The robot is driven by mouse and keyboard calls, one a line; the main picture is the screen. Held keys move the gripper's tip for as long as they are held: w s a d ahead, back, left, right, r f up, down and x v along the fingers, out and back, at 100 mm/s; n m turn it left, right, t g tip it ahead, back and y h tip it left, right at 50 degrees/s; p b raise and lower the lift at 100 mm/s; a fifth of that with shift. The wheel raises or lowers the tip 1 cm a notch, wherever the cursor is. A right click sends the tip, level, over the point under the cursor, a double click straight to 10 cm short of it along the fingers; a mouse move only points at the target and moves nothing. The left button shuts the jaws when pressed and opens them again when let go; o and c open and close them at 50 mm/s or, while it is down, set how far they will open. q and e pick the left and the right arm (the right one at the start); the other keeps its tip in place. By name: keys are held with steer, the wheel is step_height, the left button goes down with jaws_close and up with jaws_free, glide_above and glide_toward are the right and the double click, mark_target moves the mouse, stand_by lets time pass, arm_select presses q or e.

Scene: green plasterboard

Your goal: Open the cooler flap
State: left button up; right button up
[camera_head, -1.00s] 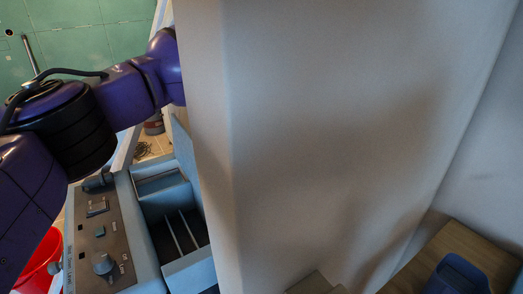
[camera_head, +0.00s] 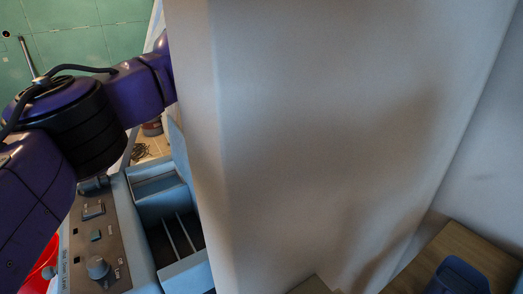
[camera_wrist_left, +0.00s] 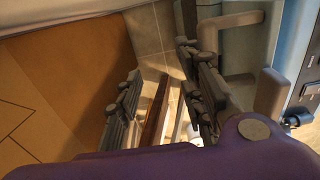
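The cooler appears to be the blue-grey unit in the head view, with a dark control panel (camera_head: 100,245) and open divided compartments (camera_head: 172,225). I cannot tell for sure which part is its flap. In the left wrist view a grey bracket-shaped handle (camera_wrist_left: 268,92) stands out from a pale blue surface (camera_wrist_left: 285,40) at the right. My left gripper (camera_wrist_left: 165,98) is open, with nothing seen held between its dark fingers. Its right finger is close to the handle; contact cannot be told. In the head view this gripper is hidden behind a large pale panel. My right gripper is not in view.
The large pale panel (camera_head: 320,130) fills the middle of the head view, close to my left arm. A wooden surface (camera_head: 450,255) with a dark blue container (camera_head: 458,278) is at bottom right. A red bucket (camera_head: 38,268) stands at lower left, partly hidden by my arm.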

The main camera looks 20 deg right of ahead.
arm_select(q)
step_height(320, 180, up, 11)
steer(key=shift+r, duration=0.2)
steer(key=shift+s, duration=0.1)
